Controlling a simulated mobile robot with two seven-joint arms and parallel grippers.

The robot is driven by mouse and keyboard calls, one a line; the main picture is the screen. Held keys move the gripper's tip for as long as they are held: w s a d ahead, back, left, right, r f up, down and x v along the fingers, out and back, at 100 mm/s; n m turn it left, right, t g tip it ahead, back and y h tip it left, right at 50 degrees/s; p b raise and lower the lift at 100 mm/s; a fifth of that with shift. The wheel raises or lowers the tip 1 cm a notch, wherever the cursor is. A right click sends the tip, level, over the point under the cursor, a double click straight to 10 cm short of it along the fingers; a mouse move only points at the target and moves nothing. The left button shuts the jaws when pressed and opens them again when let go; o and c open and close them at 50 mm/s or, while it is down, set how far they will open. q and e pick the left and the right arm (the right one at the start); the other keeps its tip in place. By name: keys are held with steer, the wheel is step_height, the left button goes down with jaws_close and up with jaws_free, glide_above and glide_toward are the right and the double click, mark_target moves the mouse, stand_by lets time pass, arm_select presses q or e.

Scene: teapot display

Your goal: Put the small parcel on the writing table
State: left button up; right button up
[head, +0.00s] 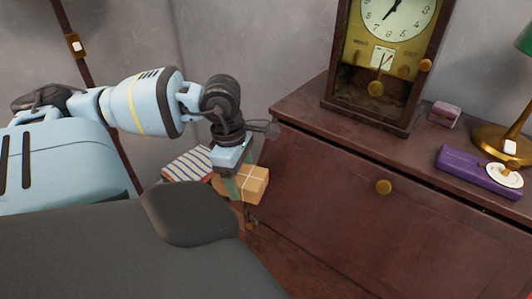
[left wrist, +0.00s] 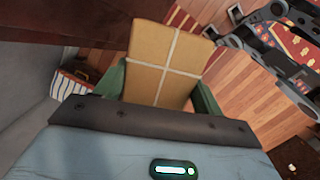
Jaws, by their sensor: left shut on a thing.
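The small parcel (head: 254,184) is a tan box tied with pale string. My left gripper (head: 238,184) is shut on it, in front of the left end of a dark reddish-brown wooden cabinet. In the left wrist view the parcel (left wrist: 165,65) sits between the two green fingers of the gripper (left wrist: 160,85), with its crossed string facing the camera. Wooden floor shows beyond it. The dark wooden cabinet (head: 330,185) has a flat top and a round brass knob; I cannot tell if it is the writing table. My right gripper is not in view.
On the cabinet top stand a clock (head: 385,60), a small pinkish box (head: 445,114), a purple case (head: 470,168) and a brass lamp (head: 500,142). The top's left front corner is bare. A striped item (head: 187,164) lies low behind my left gripper.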

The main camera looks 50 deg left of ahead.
arm_select(q)
steer(key=shift+w+d+f, duration=0.15)
steer(key=shift+d+f, duration=0.15)
steer(key=shift+d, duration=0.3)
steer(key=s+d+f+m+g, duration=0.1)
steer(key=d+f+m, duration=0.5)
steer(key=d, duration=0.4)
steer(key=d+f+m, duration=0.5)
steer(key=d, duration=0.5)
steer(key=s+d+f+m+g+y, duration=0.1)
steer(key=s+d+f+m, duration=0.4)
steer(key=s+f+m, duration=0.55)
steer(key=w+a+r+m+p, duration=0.1)
steer(key=w+a+r+p, duration=0.2)
steer(key=r, duration=0.4)
steer(key=w+a+r+m+p, duration=0.2)
steer(key=w+a+r+p, duration=0.1)
steer(key=w+r+p, duration=0.2)
step_height(320, 180, up, 3)
steer(key=shift+w+a+f+p, duration=0.1)
steer(key=shift+w+a+p, duration=0.3)
steer(key=shift+w, duration=0.1)
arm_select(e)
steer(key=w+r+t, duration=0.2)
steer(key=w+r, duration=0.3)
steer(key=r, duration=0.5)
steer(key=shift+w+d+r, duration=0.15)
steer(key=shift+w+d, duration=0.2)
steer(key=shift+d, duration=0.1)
